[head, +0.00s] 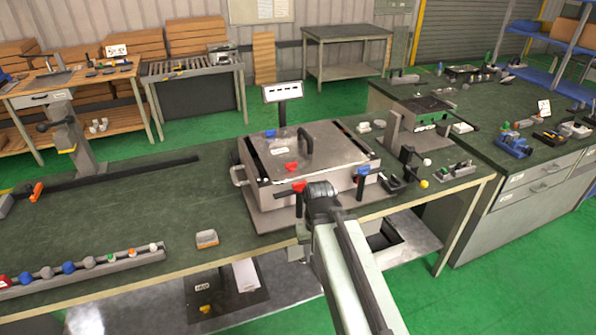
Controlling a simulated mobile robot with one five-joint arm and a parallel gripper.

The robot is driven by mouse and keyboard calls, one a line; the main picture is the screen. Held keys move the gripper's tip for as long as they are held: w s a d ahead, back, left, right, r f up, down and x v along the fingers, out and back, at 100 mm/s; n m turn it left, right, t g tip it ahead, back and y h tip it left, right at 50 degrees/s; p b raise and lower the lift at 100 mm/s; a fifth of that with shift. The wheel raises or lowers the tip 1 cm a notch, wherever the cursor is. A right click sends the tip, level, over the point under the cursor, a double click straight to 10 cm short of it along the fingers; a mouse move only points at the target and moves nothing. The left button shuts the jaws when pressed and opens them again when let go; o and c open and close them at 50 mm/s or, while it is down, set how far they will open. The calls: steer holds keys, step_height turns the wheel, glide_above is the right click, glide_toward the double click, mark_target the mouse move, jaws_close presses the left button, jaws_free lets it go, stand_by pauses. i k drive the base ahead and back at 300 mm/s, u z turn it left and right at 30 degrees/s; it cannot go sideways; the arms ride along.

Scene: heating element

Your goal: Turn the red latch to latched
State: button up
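A grey metal box (262,185) with a flat lid (330,133) and a dark arched handle (305,140) stands on the green workbench. A red latch (299,186) is at its front, just left of my arm's end. A smaller red piece (291,167) sits above it near the lid's front edge. I cannot tell the latch's setting from here. My gripper (319,190) is at the box's front, close to the right of the red latch. Its fingers are hidden behind its own body, so touch or opening cannot be seen.
A blue-topped latch (362,171) stands at the box's front right, close to my gripper. A small display (283,92) rises behind the box. A rail of coloured knobs (85,270) lies at the front left. The bench between rail and box is mostly clear.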

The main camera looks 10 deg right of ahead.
mark_target(291, 166)
steer(key=z, duration=0.05)
steer(key=k, duration=0.3)
steer(key=u, duration=0.6)
steer(key=i, duration=1.05)
steer(key=u, duration=0.4)
steer(key=k, duration=0.9)
steer(key=u, duration=0.2)
steer(key=i, duration=0.85)
steer(key=z, duration=0.05)
